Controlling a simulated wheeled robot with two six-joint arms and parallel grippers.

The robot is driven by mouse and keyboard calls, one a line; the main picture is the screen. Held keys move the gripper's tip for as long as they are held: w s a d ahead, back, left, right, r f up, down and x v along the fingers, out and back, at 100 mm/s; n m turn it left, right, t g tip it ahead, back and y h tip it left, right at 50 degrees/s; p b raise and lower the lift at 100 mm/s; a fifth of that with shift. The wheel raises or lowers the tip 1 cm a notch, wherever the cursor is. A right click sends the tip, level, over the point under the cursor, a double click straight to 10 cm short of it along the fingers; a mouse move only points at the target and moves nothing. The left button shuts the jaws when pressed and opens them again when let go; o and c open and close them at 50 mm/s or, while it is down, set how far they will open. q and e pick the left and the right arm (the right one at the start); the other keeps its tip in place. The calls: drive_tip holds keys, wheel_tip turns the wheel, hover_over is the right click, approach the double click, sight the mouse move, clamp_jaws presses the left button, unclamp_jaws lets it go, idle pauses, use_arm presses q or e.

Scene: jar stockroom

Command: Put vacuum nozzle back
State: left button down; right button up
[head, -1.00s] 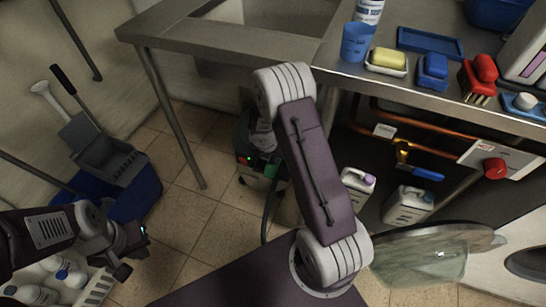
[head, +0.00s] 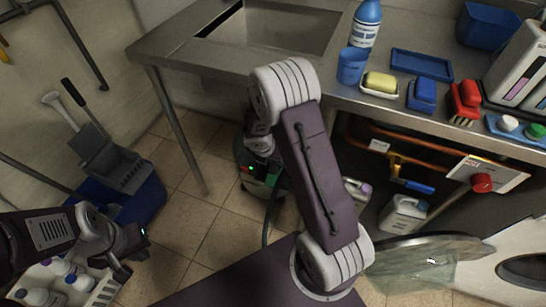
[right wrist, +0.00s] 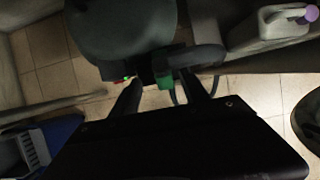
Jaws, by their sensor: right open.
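The vacuum (head: 262,172) stands on the tiled floor under the metal counter, with small red and green marks, partly hidden by my right arm. A dark hose (head: 270,215) runs down from it. In the right wrist view its grey rounded body (right wrist: 122,28) fills the top, with a green block (right wrist: 166,80) below. My right gripper (right wrist: 165,98) is open, its dark fingers on either side of the green block; contact is unclear. I cannot make out the nozzle itself. My left gripper (head: 128,255) hangs at the lower left, away from the vacuum; its jaw gap is unclear.
A blue mop bucket (head: 135,192) stands at left, above a crate of bottles (head: 105,287). The counter (head: 335,95) has a sink and cleaning items. White canisters (head: 402,214) and orange pipes are beneath it. A round door (head: 470,246) stands open at lower right.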

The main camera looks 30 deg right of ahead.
drive_tip(key=s+a+r+m+g+y, duration=0.1)
drive_tip(key=s+a+r+m, duration=0.25)
drive_tip(key=s+m, duration=0.4)
drive_tip(key=s+a+r+m+y+p, duration=0.15)
drive_tip(key=s+r+m, duration=0.25)
drive_tip(key=m, duration=0.6)
drive_tip(key=s+a+r+m+g+y, duration=0.1)
drive_tip(key=s+a+r+m, duration=0.35)
drive_tip(key=m, duration=0.45)
use_arm(q)
wheel_tip(320, 180, up, 31)
drive_tip(key=p, duration=2.8)
drive_tip(key=shift+p, duration=0.3)
use_arm(e)
wheel_tip(320, 180, up, 28)
drive_tip(key=shift+s+d, duration=0.25)
drive_tip(key=shift+d, duration=0.15)
use_arm(q)
drive_tip(key=shift+r, duration=0.1)
